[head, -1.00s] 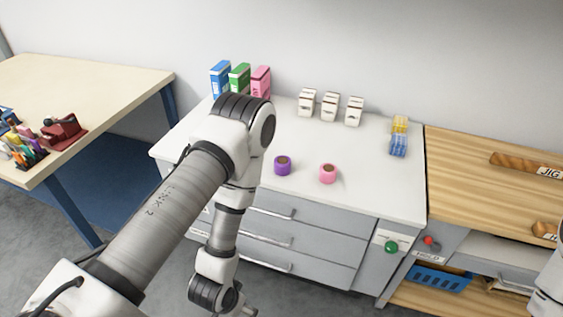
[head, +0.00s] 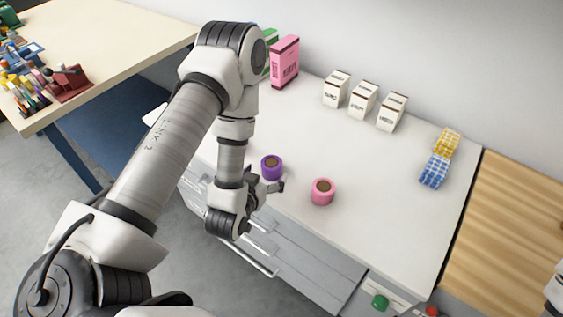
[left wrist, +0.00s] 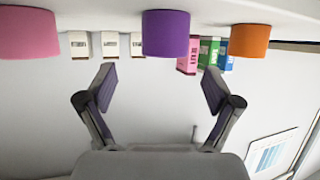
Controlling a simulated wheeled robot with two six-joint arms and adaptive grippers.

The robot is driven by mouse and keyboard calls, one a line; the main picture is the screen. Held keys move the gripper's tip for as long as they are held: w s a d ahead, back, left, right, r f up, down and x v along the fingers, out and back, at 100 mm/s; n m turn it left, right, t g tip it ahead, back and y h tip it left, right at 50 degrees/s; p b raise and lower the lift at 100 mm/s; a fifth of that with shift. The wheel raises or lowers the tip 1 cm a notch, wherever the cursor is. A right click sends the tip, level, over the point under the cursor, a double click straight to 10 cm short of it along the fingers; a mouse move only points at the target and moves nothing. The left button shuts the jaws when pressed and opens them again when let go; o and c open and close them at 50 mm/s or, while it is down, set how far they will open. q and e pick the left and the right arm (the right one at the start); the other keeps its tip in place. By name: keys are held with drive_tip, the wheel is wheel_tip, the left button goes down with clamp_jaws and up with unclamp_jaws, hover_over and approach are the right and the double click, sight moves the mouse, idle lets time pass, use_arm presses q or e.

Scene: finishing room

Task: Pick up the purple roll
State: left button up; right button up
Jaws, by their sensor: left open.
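The purple roll (head: 271,167) stands on the white worktop near its front edge, with a brown core. My left gripper (head: 268,187) is at the front edge, just in front of the purple roll, open and empty. In the left wrist view, which is upside down, the purple roll (left wrist: 166,33) shows straight ahead, beyond and between the spread fingers (left wrist: 160,90), not gripped. My right gripper is not in view.
A pink roll (head: 322,192) stands right of the purple one. An orange roll (left wrist: 249,40) stands on its other side, hidden in the head view.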

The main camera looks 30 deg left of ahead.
sight(269, 166)
use_arm(q)
drive_tip(key=shift+w+a+f+p, duration=0.2)
drive_tip(key=shift+w+a+p, duration=0.35)
drive_tip(key=shift+w, duration=0.3)
drive_tip(key=p+x, duration=0.1)
drive_tip(key=x, duration=0.4)
drive_tip(key=shift+d+f, duration=0.1)
drive_tip(key=shift+d, duration=0.05)
drive_tip(key=shift+f, duration=0.1)
drive_tip(key=shift+s, duration=0.1)
drive_tip(key=shift+c, duration=0.2)
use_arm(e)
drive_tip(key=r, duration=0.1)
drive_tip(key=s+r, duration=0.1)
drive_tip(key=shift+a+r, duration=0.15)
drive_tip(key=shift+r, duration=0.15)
use_arm(q)
drive_tip(key=c, duration=1.2)
